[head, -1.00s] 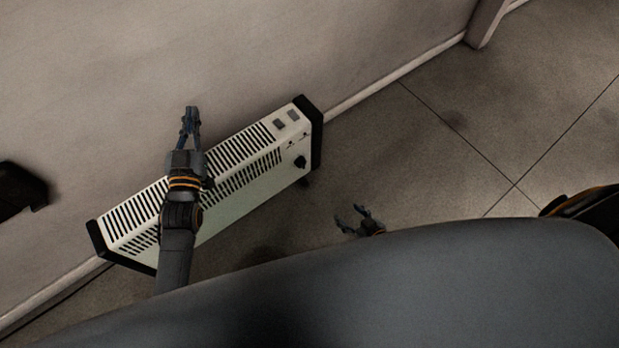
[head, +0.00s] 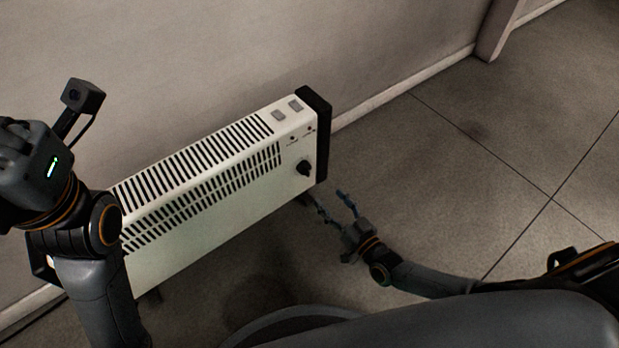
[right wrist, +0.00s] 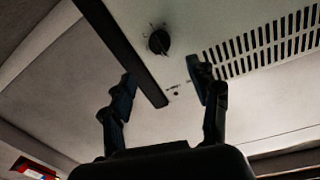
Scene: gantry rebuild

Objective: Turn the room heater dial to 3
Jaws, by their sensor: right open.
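The white room heater (head: 215,215) stands on the floor along the wall, with slotted vents and black end caps. Its black dial (head: 303,168) is on the front face near the right end. The dial also shows in the right wrist view (right wrist: 159,41), with small marks around it that are too small to read. My right gripper (head: 337,203) is open and empty, below and to the right of the dial and apart from it. In the right wrist view its fingers (right wrist: 163,86) are spread. My left arm is at the left edge; its fingers are out of the picture.
Two grey switches (head: 287,110) sit on the heater's top near the right end. The wall (head: 200,50) is close behind the heater. The tiled floor (head: 470,160) to the right is clear. A red and white item (right wrist: 35,170) shows at the right wrist view's lower left.

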